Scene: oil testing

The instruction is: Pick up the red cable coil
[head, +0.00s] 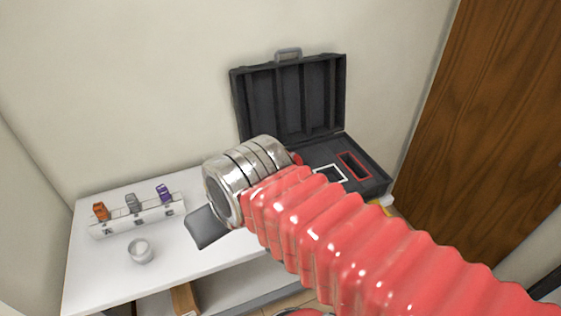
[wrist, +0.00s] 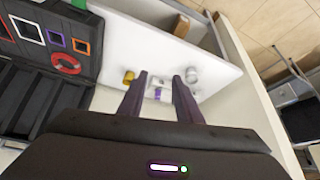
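The red cable coil (wrist: 67,64) is a small red ring lying in the open black case (wrist: 72,36) at the left of the wrist view, beside the colour-framed slots. In the head view, a bit of red (head: 296,158) shows at the edge of my arm over the case; I cannot tell if it is the coil. My gripper (wrist: 160,76) has its two dark fingers apart with nothing held between them. It points at the table, to the right of the coil and well away from it. In the head view my arm hides most of the gripper.
The black case (head: 290,100) stands open at the table's right end, its lid against the wall. A white rack (head: 137,217) with orange, grey and purple items stands on the white table (head: 95,265). A small round jar (head: 140,251) is in front. A wooden door (head: 490,130) is at right.

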